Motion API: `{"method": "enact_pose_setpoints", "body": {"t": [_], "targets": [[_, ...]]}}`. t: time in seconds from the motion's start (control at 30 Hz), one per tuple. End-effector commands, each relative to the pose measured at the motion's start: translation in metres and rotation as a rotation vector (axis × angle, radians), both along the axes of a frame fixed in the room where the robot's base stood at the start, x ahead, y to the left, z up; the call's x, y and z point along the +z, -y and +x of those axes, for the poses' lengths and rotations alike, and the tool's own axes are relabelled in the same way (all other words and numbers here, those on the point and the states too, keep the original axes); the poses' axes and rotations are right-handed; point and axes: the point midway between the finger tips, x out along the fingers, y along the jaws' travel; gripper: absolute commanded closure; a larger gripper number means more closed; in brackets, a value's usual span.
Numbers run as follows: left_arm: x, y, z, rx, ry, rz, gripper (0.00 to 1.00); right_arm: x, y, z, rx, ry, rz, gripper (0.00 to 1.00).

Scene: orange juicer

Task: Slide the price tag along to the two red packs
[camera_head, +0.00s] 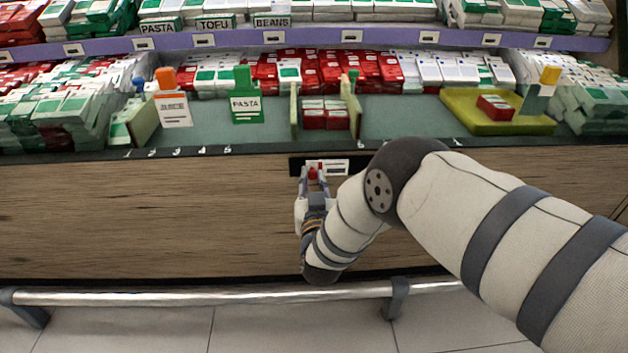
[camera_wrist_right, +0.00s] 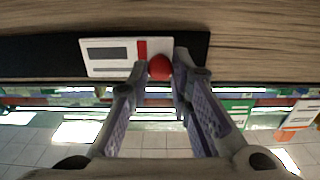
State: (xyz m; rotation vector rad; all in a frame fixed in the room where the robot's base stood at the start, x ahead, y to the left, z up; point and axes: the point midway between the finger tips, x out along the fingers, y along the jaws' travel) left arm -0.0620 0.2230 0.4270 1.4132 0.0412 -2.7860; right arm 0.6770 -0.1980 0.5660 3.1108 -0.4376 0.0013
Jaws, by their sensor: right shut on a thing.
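The price tag (camera_head: 334,166) is a white card with a dark block and a red stripe. It sits on a short black rail on the shelf's wooden front and shows larger in the wrist view (camera_wrist_right: 108,57). My right gripper (camera_head: 313,178) is shut on the tag's red knob (camera_wrist_right: 160,67), one finger on each side. A small group of red packs (camera_head: 325,114) stands between two dividers, just above the rail. My left gripper is out of view.
A metal rail (camera_head: 200,298) runs low along the front. The wooden front (camera_head: 130,210) is bare left of my arm.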

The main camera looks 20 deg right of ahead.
Motion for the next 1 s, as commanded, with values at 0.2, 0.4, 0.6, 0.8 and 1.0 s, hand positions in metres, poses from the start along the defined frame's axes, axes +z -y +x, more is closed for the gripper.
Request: {"method": "enact_pose_setpoints", "body": {"t": [0.2,0.4,0.6,0.8,1.0], "targets": [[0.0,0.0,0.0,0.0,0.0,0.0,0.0,-0.002,0.0,-0.001,0.0,-0.006,0.002,0.62],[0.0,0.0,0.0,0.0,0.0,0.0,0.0,-0.001,0.0,-0.001,0.0,-0.003,0.001,0.62],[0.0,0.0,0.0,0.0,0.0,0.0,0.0,-0.001,-0.006,-0.018,0.001,-0.005,0.0,0.62],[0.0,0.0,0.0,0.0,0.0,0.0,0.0,-0.002,-0.021,-0.072,0.003,-0.008,0.0,0.62],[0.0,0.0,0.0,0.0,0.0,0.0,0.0,-0.002,-0.031,-0.108,0.001,-0.006,0.002,0.62]]}}
